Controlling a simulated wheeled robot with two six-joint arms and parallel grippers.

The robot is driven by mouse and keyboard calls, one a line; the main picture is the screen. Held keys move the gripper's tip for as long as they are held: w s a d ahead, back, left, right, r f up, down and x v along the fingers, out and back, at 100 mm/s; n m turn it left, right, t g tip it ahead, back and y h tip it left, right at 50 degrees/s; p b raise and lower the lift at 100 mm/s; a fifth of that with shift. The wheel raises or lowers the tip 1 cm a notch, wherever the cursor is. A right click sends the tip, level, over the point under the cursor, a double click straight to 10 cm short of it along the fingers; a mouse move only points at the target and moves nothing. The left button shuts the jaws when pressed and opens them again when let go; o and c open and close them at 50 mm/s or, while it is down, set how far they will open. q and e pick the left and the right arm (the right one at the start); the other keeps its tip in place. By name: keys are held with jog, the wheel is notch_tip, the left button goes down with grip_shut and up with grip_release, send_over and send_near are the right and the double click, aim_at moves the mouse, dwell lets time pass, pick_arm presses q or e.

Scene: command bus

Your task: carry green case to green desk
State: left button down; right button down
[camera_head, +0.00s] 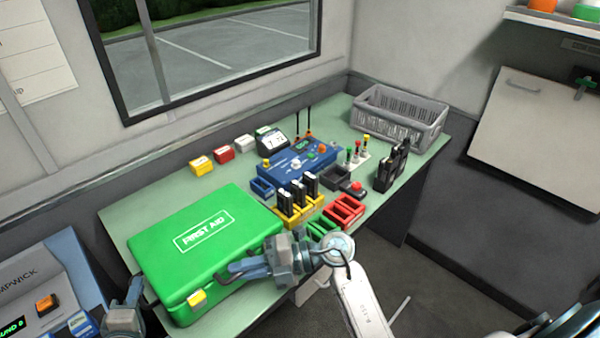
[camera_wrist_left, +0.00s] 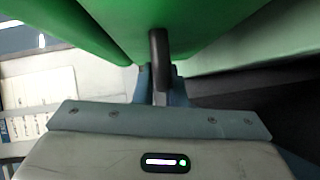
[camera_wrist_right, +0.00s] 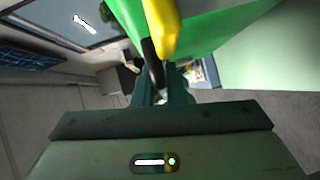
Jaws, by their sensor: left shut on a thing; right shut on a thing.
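The green case (camera_head: 195,235), marked FIRST AID with a yellow latch (camera_head: 197,298), is over the left part of the green desk (camera_head: 150,195), lid up and closed. I cannot tell whether its underside touches the desktop. My left gripper (camera_head: 148,297) is shut on a dark handle (camera_wrist_left: 158,48) at the case's near left side. My right gripper (camera_head: 235,272) is shut on another dark handle (camera_wrist_right: 152,62) at the case's front, beside the yellow latch. The case's underside and far side are hidden.
A blue device (camera_head: 297,162), yellow rack (camera_head: 297,212), red bins (camera_head: 345,211) and green bins (camera_head: 322,232) stand right of the case. A grey basket (camera_head: 400,115) is at the far right. Small boxes (camera_head: 223,154) line the back. A blue console (camera_head: 45,290) stands at lower left.

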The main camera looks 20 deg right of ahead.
pick_arm(q)
jog(key=shift+f+b, duration=0.6)
jog(key=shift+f, duration=0.05)
pick_arm(e)
jog(key=shift+f, duration=0.7)
pick_arm(q)
jog(key=c, duration=1.5)
grip_release()
jog(key=shift+r, duration=0.1)
pick_arm(e)
jog(key=c, duration=1.5)
grip_release()
jog(key=shift+r, duration=0.1)
pick_arm(q)
jog(key=shift+s, duration=0.1)
pick_arm(e)
jog(key=shift+s, duration=0.1)
pick_arm(q)
jog(key=v, duration=1.2)
pick_arm(e)
jog(key=v, duration=1.2)
jog(key=shift+r, duration=0.1)
